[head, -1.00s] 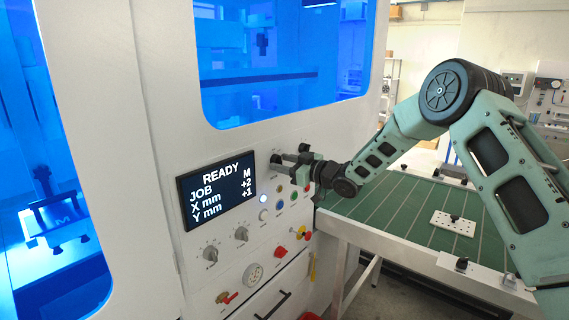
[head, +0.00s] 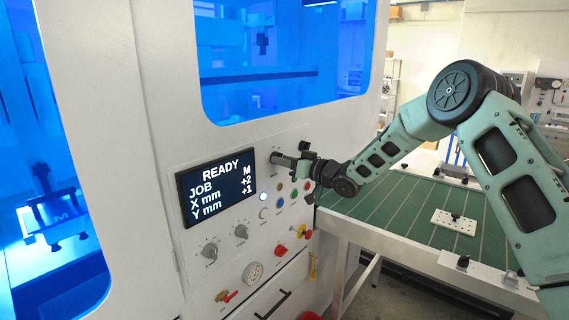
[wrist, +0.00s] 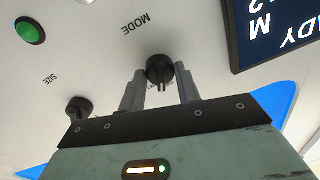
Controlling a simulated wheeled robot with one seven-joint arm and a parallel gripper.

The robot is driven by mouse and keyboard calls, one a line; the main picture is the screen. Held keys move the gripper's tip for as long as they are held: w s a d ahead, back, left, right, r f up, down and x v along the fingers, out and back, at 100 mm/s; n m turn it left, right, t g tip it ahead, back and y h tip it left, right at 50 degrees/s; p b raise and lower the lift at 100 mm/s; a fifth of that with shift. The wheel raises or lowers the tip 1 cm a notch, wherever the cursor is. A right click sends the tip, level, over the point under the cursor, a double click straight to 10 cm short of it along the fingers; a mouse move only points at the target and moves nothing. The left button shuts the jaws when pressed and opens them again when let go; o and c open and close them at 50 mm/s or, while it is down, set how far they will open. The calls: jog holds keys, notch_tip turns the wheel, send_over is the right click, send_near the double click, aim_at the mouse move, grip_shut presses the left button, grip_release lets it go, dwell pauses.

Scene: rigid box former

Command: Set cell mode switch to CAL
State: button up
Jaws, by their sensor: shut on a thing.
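The mode switch (wrist: 160,70) is a black rotary knob under the printed word MODE in the wrist view, where the picture is upside down. My gripper (wrist: 159,88) has its two grey fingers on either side of the knob and is shut on it. Small position labels beside the knob are mostly covered by the fingers, so the pointer's setting cannot be read. The display (head: 216,186) reads READY, JOB M, X mm +2, Y mm +1.
A second black knob marked SIZE (wrist: 79,107) and a green button (wrist: 30,31) are near my gripper. A green-topped table (head: 385,212) stands to the right.

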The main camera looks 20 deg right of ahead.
jog(key=m, duration=0.7)
jog(key=m+t, duration=0.1)
jog(key=m, duration=0.5)
jog(key=shift+m+h, duration=0.4)
dwell(0.3)
jog(key=o, duration=1)
jog(key=shift+c, duration=0.2)
jog(key=shift+s, duration=0.15)
jog(key=b+v, duration=0.5)
jog(key=v, duration=1.2)
jog(key=shift+s+f, duration=0.15)
jog(key=shift+f, duration=0.05)
